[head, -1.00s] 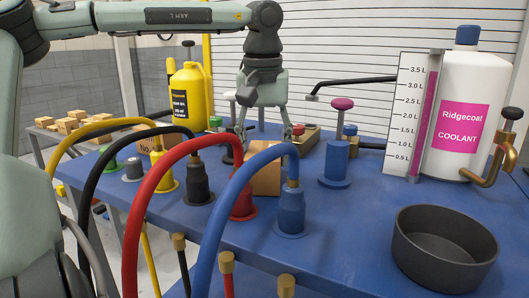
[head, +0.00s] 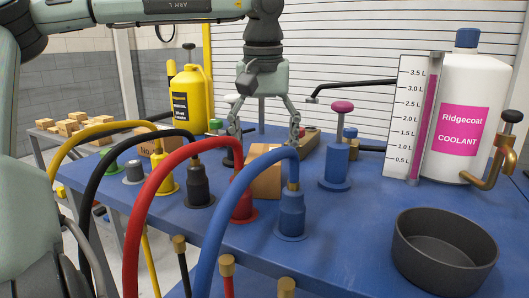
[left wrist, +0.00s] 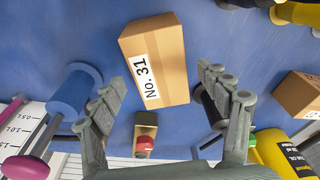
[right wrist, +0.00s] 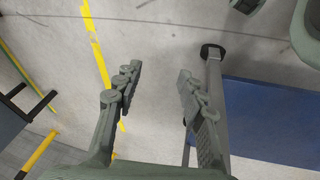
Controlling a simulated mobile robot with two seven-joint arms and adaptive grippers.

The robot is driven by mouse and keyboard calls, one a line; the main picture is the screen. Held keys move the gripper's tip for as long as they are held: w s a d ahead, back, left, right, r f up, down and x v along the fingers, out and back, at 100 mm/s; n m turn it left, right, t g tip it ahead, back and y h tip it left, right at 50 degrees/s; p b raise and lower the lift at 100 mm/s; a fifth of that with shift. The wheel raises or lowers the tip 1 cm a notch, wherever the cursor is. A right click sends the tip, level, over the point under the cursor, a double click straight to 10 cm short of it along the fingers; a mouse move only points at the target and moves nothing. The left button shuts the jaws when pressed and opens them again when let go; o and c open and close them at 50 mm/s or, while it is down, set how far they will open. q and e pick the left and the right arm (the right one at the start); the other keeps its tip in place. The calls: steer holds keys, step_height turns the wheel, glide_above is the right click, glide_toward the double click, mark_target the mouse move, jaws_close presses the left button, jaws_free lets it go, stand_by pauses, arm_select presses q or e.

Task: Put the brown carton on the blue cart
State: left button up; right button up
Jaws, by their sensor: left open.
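A brown carton (head: 265,180) stands on the blue worktop behind the red and blue hoses, which partly hide it. In the left wrist view the carton (left wrist: 158,50) has a white "No. 31" label. My left gripper (head: 265,128) is open above the carton, fingers spread and apart from it. A second brown carton (head: 148,146) stands further left, and also at the right edge of the left wrist view (left wrist: 299,96). My right gripper (right wrist: 158,76) is open and empty over grey floor. A blue surface (right wrist: 275,120) lies right of it; I cannot tell whether it is the cart.
Hoses in yellow, black, red and blue (head: 222,200) arch in front. A blue post with a pink knob (head: 337,160), a coolant jug (head: 463,110), a black bowl (head: 443,250) and a yellow can (head: 190,97) stand around. The worktop (head: 345,240) is bare at front centre.

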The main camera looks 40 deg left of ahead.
mark_target(264, 156)
arm_select(q)
step_height(264, 156, up, 10)
steer(key=s+d+p, duration=0.1)
steer(key=shift+f, duration=0.15)
arm_select(e)
step_height(264, 156, down, 3)
steer(key=shift+w+f, duration=0.1)
steer(key=shift+a, duration=0.15)
